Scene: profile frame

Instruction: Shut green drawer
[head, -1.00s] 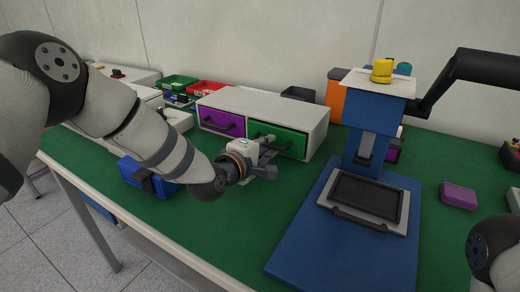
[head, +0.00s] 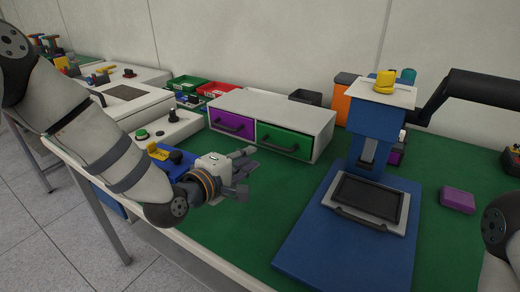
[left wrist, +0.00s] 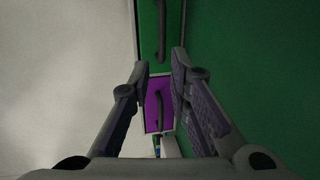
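The green drawer (head: 284,140) is the right one of two in the white cabinet (head: 270,110). Its front looks flush with the cabinet, and its dark handle (head: 277,145) shows clear of the gripper. In the left wrist view the green drawer (left wrist: 150,30) is at the top. My left gripper (head: 251,158) is in front of the cabinet, to the left of and nearer than the green drawer. Its fingers (left wrist: 160,65) are apart with nothing held between them. My right gripper is out of view.
The purple drawer (head: 233,122) is beside the green one and looks shut. A blue box (head: 178,163) sits left of my left gripper. A blue press (head: 345,230) stands to the right. The green tabletop in front of the cabinet is mostly free.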

